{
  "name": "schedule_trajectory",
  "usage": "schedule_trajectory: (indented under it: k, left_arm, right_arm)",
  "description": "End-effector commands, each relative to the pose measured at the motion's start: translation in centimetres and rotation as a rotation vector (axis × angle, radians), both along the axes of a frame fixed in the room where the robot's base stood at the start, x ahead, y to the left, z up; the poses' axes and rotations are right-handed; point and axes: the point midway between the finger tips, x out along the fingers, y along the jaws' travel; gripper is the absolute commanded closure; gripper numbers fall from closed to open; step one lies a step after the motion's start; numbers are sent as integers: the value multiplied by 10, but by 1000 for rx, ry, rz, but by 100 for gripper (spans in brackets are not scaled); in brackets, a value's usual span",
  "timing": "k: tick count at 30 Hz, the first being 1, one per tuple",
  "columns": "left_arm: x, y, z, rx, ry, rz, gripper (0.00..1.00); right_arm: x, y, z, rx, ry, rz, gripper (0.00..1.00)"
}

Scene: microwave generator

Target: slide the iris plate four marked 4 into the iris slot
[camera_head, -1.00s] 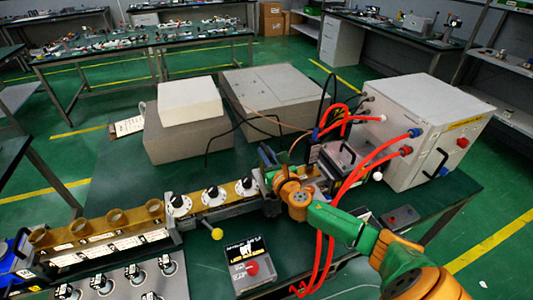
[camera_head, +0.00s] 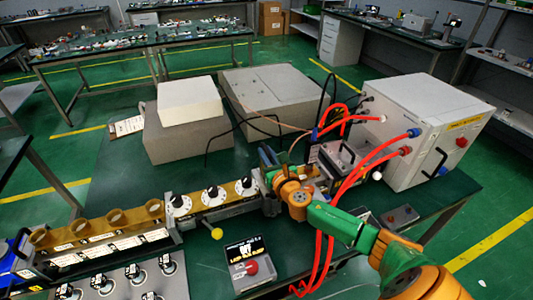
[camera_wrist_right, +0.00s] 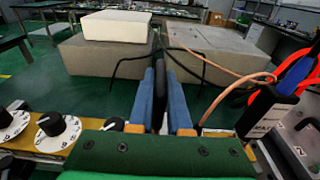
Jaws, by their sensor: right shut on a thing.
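My right gripper (camera_head: 268,158) is over the right end of the brass waveguide row (camera_head: 243,186) in the head view. In the right wrist view its two blue fingers (camera_wrist_right: 160,100) are shut on a thin dark plate (camera_wrist_right: 158,92), seen edge-on. Its number does not show, so I cannot tell whether it is plate four. The iris slot is hidden by the gripper and arm, and I cannot tell whether the plate is in it. My left gripper is not in view.
Dials (camera_head: 213,195) sit on the waveguide left of the gripper. A yellow-knobbed lever (camera_head: 216,233) and a red-button box (camera_head: 246,265) are in front. Red hoses (camera_head: 345,185) run close beside my right arm from the white generator cabinet (camera_head: 425,130). Grey boxes (camera_head: 270,95) stand behind.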

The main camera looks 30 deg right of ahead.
Motion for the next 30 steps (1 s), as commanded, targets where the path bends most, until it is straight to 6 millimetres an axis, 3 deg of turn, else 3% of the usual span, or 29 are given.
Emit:
schedule_trajectory:
  k: [30]
  left_arm:
    - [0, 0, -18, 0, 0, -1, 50]
  right_arm:
    - [0, 0, -19, 0, -2, 0, 100]
